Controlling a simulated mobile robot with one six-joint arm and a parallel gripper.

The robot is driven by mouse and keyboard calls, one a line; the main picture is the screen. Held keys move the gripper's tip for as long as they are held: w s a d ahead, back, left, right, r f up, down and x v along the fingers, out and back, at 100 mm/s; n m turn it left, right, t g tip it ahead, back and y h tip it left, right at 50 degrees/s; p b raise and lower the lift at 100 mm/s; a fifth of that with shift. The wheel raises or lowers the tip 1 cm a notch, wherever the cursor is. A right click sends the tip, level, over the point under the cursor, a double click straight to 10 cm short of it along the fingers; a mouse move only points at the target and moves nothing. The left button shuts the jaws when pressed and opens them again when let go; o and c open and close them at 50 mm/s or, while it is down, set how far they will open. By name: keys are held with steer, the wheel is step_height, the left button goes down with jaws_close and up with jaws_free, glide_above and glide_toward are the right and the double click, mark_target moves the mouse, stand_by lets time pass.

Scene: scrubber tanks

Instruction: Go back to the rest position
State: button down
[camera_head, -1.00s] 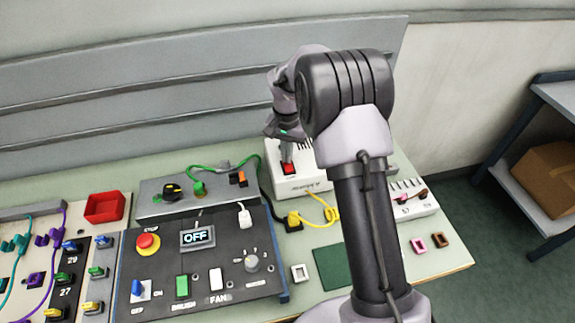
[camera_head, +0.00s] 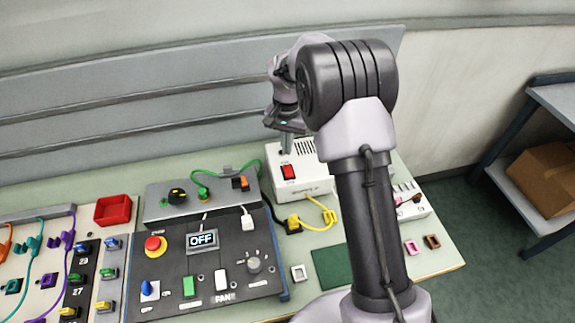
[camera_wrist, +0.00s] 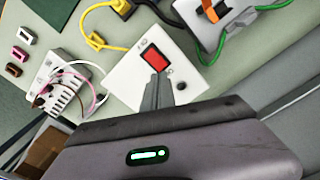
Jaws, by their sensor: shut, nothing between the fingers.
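My gripper (camera_head: 285,150) is shut and empty. It hangs above the white box with the red rocker switch (camera_head: 288,172), apart from it. In the wrist view the closed fingertips (camera_wrist: 158,80) appear just below the red switch (camera_wrist: 155,57), in front of the white box (camera_wrist: 125,80). My arm rises in the middle of the head view and hides part of the bench behind it.
The control panel (camera_head: 208,270) with an OFF display stands left of the white box. A red tray (camera_head: 113,210), yellow cable (camera_head: 318,213) and green mat (camera_head: 330,267) lie on the bench. A shelf with a cardboard box (camera_head: 548,180) stands at right.

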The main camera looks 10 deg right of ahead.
stand_by(0.3)
steer(key=shift+r, duration=0.15)
steer(key=s+a+r+t+y+b, duration=0.1)
steer(key=s+a+r+t+b, duration=0.15)
steer(key=s+r+b, duration=0.85)
steer(key=s+a+f+n+t+y+b, duration=0.1)
steer(key=s+f+t, duration=0.1)
steer(key=s, duration=1.9)
steer(key=shift+s+a+f+n+t, duration=0.2)
steer(key=shift+f+n+t, duration=0.1)
steer(key=shift+t, duration=0.35)
steer(key=shift+r, duration=0.1)
